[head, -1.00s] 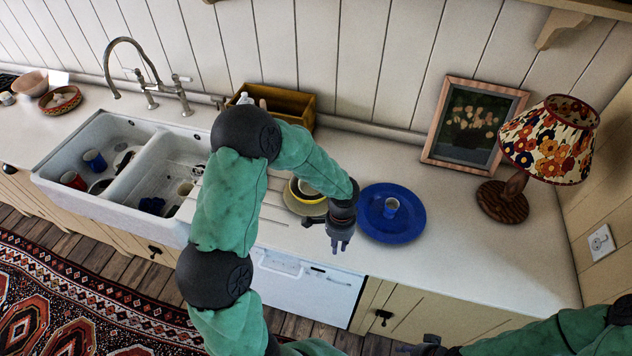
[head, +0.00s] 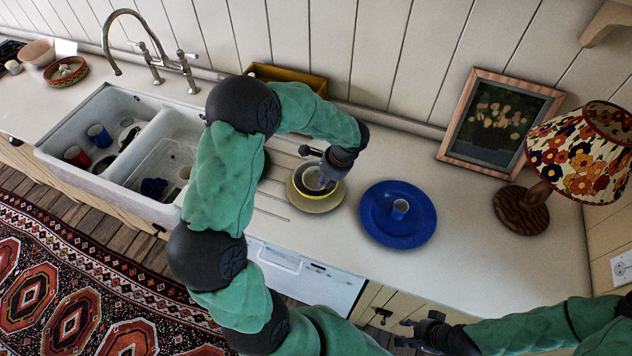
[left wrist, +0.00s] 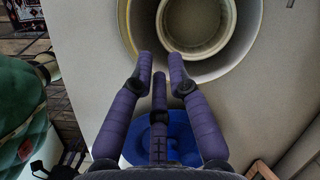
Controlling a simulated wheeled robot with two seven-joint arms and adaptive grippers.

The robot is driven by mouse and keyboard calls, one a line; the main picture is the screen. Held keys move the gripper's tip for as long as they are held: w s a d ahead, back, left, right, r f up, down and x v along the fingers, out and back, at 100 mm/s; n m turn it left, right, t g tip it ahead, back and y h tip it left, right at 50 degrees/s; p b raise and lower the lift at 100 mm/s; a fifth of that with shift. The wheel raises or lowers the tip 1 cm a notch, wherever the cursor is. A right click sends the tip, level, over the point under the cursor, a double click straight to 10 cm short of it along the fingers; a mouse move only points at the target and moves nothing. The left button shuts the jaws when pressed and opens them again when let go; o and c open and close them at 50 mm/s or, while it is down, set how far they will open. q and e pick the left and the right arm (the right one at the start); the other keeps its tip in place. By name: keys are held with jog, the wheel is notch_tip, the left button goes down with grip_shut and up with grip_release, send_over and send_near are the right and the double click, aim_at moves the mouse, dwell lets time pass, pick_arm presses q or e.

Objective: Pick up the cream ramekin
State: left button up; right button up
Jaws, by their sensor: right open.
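The cream ramekin (left wrist: 195,24) shows in the left wrist view as a round, pale, open-topped vessel nested inside a yellow-rimmed bowl (head: 299,181). My left gripper (head: 325,182) is over this stack in the head view, hiding much of the ramekin. My right gripper (head: 410,334) is open and empty at the counter's front, low in the head view.
A lamp (head: 580,160) and framed picture (head: 497,118) are farther right. The sink (head: 95,135) holds mugs and dishes. A yellow box (head: 290,76) is behind my left arm.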

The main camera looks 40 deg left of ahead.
aim_at(316, 181)
pick_arm(q)
jog(key=shift+x, duration=0.9)
jog(key=x, duration=0.4)
jog(key=shift+a, duration=0.15)
grip_shut()
